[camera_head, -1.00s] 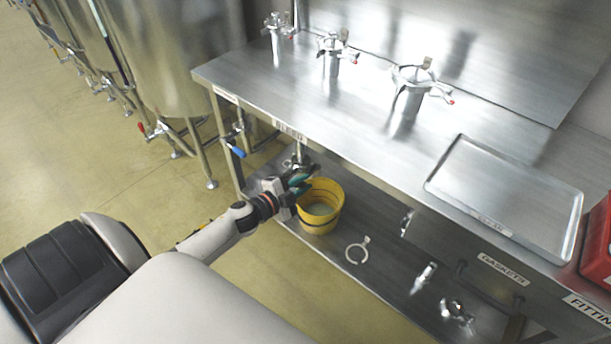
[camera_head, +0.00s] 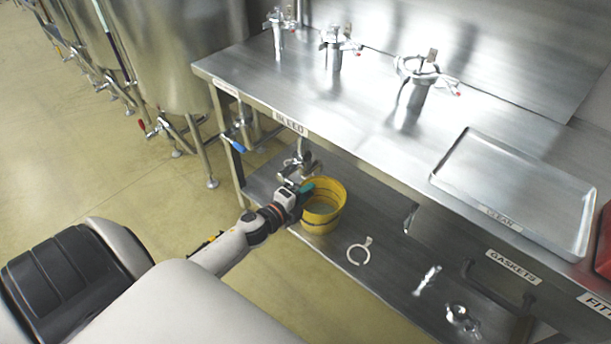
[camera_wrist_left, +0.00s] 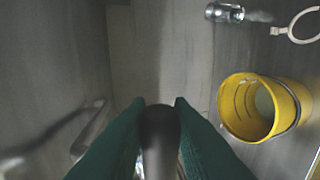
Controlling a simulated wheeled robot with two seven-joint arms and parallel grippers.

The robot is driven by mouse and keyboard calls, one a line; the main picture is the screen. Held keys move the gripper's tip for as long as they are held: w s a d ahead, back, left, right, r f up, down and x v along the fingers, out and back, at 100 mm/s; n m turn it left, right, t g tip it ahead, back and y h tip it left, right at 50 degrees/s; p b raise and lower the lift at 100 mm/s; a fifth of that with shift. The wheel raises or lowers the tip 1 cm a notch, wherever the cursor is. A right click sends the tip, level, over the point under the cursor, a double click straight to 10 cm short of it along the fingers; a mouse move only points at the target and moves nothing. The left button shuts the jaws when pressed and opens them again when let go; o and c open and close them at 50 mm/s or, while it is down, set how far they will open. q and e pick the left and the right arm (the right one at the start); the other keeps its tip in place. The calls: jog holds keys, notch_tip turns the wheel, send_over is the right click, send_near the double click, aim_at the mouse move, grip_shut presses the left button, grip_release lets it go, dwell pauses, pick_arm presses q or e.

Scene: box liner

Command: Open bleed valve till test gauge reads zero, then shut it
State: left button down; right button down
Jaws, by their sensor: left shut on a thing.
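My left gripper (camera_head: 298,190) reaches under the table edge below the BLEED label (camera_head: 290,123). In the left wrist view its green fingers (camera_wrist_left: 160,112) are shut on a dark rounded handle (camera_wrist_left: 159,135). In the head view the metal bleed valve (camera_head: 298,163) shows just above the gripper, partly hidden by it. A yellow bucket (camera_head: 333,191) stands beside the gripper on the lower shelf, and it also shows in the left wrist view (camera_wrist_left: 233,103). No gauge reading can be made out. My right gripper is out of view.
A clamp ring (camera_head: 359,252) and small fittings (camera_head: 427,280) lie on the lower shelf (camera_head: 385,285). Above, the tabletop holds clamped fittings (camera_head: 415,88) and a CLEAN tray (camera_head: 515,185). A blue-handled valve (camera_head: 238,146) is at the left leg.

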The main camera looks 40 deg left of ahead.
pick_arm(q)
jog(key=shift+f, duration=0.1)
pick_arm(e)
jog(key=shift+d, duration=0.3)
pick_arm(q)
jog(key=c, duration=1.3)
grip_release()
jog(key=v, duration=1.2)
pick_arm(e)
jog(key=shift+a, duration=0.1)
